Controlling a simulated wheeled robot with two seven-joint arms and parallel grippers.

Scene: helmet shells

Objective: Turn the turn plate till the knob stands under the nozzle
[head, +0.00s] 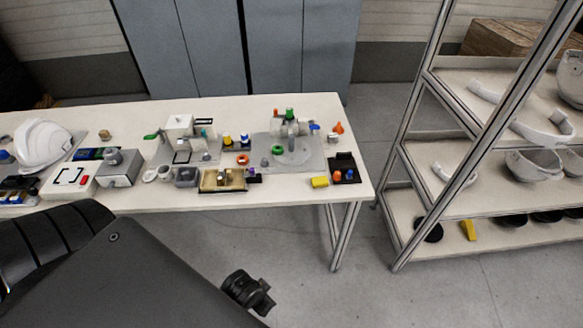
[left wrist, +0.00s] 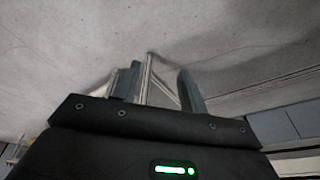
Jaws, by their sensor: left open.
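The turn plate (head: 297,152) appears as a grey disc on a grey base on the right part of the table. A small grey upright piece (head: 265,162), perhaps the knob, stands at its left side. A grey fixture with a green top (head: 290,114) stands at the plate's back edge; the nozzle is too small to make out there. My left gripper (left wrist: 158,84) is open and empty in the left wrist view, with grey floor behind it and no task object between its fingers. In the head view only my dark left arm shows, in front of the table. My right gripper is not in view.
The white table (head: 150,202) also carries a white helmet shell (head: 43,145), a wooden tray (head: 222,180), a yellow block (head: 320,182) and a black tray (head: 345,172) beside the plate. A metal shelf rack (head: 410,190) stands at the right. Floor shows between table and rack.

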